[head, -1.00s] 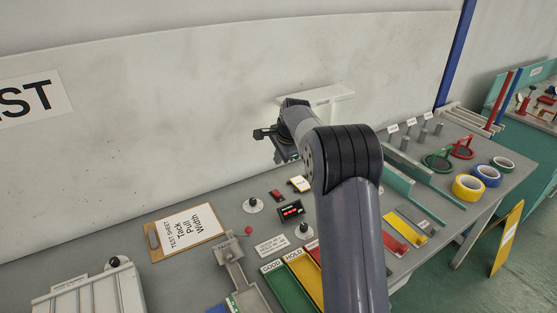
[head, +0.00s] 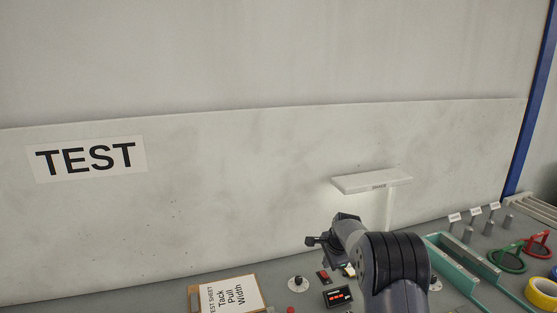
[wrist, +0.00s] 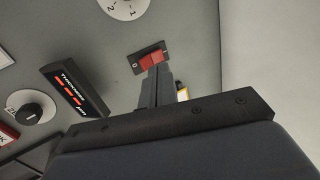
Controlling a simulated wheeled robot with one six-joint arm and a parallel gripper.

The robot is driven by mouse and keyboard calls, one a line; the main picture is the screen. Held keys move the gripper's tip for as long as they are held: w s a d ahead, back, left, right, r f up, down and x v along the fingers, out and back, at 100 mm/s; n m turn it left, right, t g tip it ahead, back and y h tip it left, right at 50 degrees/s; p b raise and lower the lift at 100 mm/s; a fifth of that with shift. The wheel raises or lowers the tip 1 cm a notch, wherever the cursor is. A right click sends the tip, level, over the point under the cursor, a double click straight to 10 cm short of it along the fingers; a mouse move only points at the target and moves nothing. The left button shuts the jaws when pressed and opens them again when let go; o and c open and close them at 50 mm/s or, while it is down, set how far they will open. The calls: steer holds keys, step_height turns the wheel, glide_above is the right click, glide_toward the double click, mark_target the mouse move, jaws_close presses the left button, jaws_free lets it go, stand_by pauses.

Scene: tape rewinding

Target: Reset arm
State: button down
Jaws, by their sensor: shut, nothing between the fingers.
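My gripper (wrist: 154,74) is shut and empty in the wrist view. Its dark fingers lie together, with their tips overlapping the lower edge of a red rocker switch (wrist: 152,57) in a black plate. I cannot tell whether they touch it. In the head view my arm reaches over the grey bench. The red switch (head: 323,276) shows below and left of my wrist there, and my fingertips are hard to make out.
A black display with red digits (head: 337,297) and a dial knob (head: 298,283) sit near the switch. A test sheet clipboard (head: 232,294) lies left. A white shelf (head: 371,182) juts from the wall panel. Green rails (head: 466,265) and tape holders stand right.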

steer(key=v, duration=0.5)
steer(key=shift+r+b, duration=0.4)
steer(key=shift+w, duration=0.1)
